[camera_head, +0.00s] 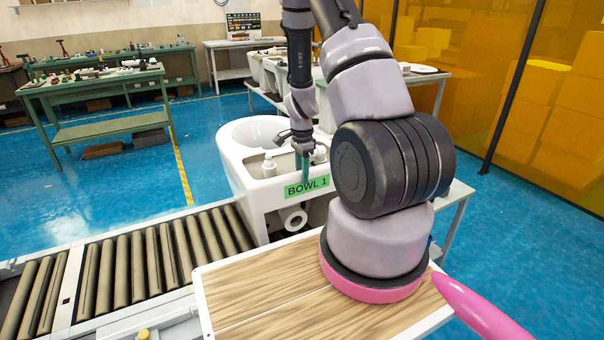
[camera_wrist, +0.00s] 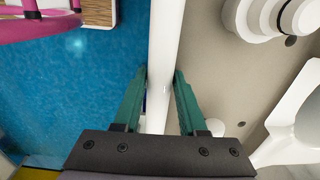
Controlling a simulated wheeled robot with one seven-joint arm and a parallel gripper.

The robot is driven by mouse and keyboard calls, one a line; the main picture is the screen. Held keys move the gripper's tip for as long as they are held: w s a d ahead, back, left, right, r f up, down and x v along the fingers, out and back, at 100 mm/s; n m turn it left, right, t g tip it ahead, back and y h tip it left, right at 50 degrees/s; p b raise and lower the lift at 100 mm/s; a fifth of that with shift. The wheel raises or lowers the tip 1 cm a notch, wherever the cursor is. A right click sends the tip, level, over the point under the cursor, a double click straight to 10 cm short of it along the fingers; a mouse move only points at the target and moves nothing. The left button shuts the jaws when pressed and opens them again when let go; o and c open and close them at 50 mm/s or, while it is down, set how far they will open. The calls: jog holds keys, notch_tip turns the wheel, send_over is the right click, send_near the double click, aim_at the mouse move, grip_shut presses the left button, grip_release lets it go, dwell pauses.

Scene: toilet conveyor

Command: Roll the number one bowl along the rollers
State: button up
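The number one bowl is a white toilet bowl (camera_head: 245,195) with a green "BOWL 1" label (camera_head: 307,187) on its near end. It sits upright at the right end of the rollers (camera_head: 135,265). My gripper (camera_head: 302,170) points down at the bowl's near wall. In the wrist view, the teal fingers of my gripper (camera_wrist: 160,85) straddle the white rim (camera_wrist: 162,40), one on each side. A thin gap seems to show beside the left finger, so the fingers look open around the rim. Contact on the right finger is unclear.
A wooden-topped table (camera_head: 265,285) stands in front of the bowl, with my arm over its right part. More white bowls (camera_head: 272,68) stand behind. Green workbenches (camera_head: 100,90) are at the back left. Blue floor is clear left of the bowl.

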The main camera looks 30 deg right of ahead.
grip_shut()
jog(key=shift+d, duration=0.1)
dwell(1.1)
